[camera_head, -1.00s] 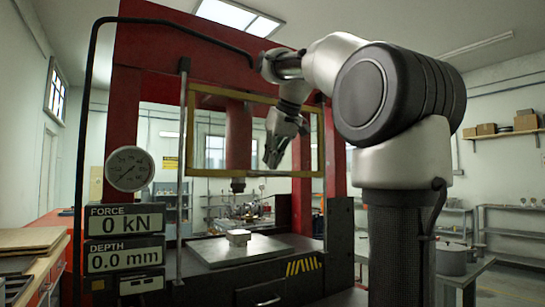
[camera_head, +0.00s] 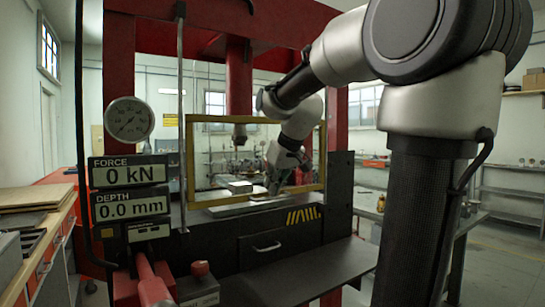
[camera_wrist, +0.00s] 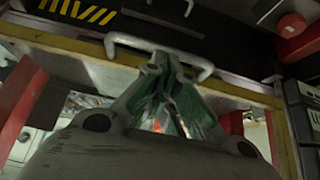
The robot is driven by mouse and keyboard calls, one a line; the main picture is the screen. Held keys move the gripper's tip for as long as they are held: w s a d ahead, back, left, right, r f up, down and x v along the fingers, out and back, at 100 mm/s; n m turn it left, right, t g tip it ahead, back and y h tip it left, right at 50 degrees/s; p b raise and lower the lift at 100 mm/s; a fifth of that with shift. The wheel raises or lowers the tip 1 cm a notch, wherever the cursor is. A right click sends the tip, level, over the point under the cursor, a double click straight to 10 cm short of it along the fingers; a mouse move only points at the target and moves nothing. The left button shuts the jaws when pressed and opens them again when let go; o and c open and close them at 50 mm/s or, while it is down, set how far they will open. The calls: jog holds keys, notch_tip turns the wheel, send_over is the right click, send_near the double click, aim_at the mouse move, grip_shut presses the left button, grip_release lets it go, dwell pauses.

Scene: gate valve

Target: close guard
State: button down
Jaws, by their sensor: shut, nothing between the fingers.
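The guard (camera_head: 187,160) is a yellow-framed clear panel on the front of the red press. In the head view it hangs low, its bottom rail close to the level of the press bed plate. My gripper (camera_head: 274,190) is at the guard's lower right part. In the wrist view the yellow rail (camera_wrist: 75,47) carries a pale bar handle (camera_wrist: 130,41). My gripper (camera_wrist: 158,68) is shut and empty, its fingertips at the middle of that handle; I cannot tell whether they touch it. The fingers hide part of the handle and rail.
A metal block (camera_head: 238,187) lies on the bed behind the guard, under the ram (camera_head: 239,75). A drawer with a handle (camera_head: 267,247) is below. Displays (camera_head: 130,187) read 0 kN and 0.0 mm. A red knob (camera_head: 200,268) stands at the front left. A workbench is at left.

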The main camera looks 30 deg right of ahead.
jog(key=shift+f, duration=2.4)
